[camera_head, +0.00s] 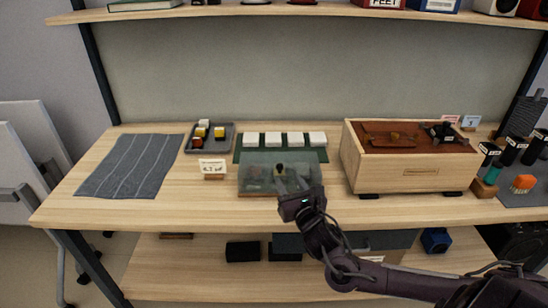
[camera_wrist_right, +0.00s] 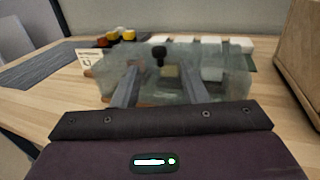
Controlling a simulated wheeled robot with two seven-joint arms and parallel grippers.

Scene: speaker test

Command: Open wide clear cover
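The wide clear cover (camera_head: 255,172) is a see-through grey-green box at the front of a dark green mat on the table. It appears closed over a few small blurred items. A dark knob (camera_head: 280,168) shows on it; the knob also shows in the right wrist view (camera_wrist_right: 158,54). My right gripper (camera_head: 291,182) is at the front of the cover. In the wrist view its two fingers (camera_wrist_right: 160,76) are apart, with the knob beyond them and nothing held. Whether the fingers touch the cover I cannot tell. My left gripper is out of view.
Several white blocks (camera_head: 273,139) stand in a row behind the cover. A small sign (camera_head: 212,166) and a tray (camera_head: 190,146) of small blocks are to the left. A wooden chest (camera_head: 410,177) stands close on the right. A grey cloth (camera_head: 130,165) lies at the far left.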

